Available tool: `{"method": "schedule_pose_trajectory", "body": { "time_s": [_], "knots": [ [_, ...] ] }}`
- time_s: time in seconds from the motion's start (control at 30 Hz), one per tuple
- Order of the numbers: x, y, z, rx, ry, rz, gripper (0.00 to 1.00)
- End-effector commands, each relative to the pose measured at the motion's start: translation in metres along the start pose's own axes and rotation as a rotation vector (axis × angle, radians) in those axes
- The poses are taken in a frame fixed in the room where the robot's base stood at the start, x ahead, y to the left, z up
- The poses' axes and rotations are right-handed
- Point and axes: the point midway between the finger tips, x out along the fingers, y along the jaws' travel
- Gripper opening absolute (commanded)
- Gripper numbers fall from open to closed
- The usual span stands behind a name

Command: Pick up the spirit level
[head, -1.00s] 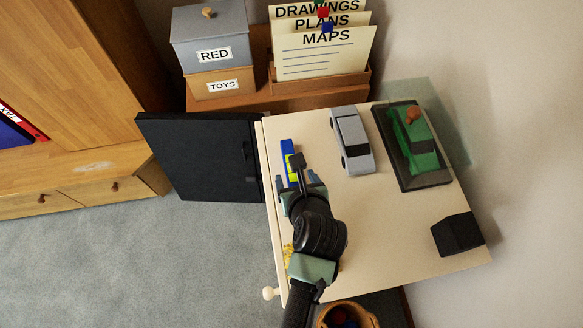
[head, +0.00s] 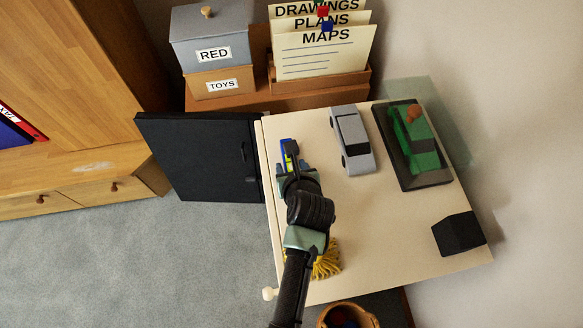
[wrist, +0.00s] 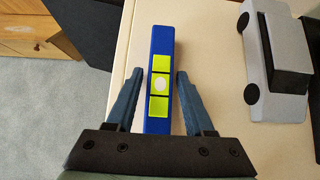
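The spirit level (wrist: 161,45) is a blue bar with yellow-green windows and a pale round spot in the middle. It lies on the cream tabletop (head: 350,225) near its left edge, and in the head view its upper end (head: 284,146) shows beyond my gripper. My gripper (wrist: 158,75) is open, with one finger on each side of the level in the wrist view. Gaps show between both fingers and the level. In the head view my gripper (head: 294,167) covers most of the level.
A grey toy car (head: 352,140) stands right of the level. A green car on a dark base (head: 430,178) and a black block (head: 458,234) are farther right. A yellow bristly thing (head: 328,262) lies beside my arm. A black panel (head: 205,155) stands left of the table.

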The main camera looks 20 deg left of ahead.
Motion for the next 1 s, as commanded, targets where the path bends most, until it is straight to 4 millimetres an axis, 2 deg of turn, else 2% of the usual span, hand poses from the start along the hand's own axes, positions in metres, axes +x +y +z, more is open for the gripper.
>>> {"method": "schedule_pose_trajectory", "body": {
  "time_s": [0.03, 0.27, 0.67, 0.77, 1.0],
  "knots": [
    [0.0, 0.0, 0.0, 0.0, 0.0, 0.0, 0.42],
    [0.0, 0.0, 0.0, 0.0, 0.0, 0.0, 0.01],
    [-0.002, 0.0, 0.003, 0.0, -0.002, 0.0, 0.0],
    [-0.01, 0.0, 0.011, -0.002, -0.003, -0.001, 0.0],
    [-0.044, -0.001, 0.046, -0.002, -0.006, -0.001, 0.0]
  ]
}}
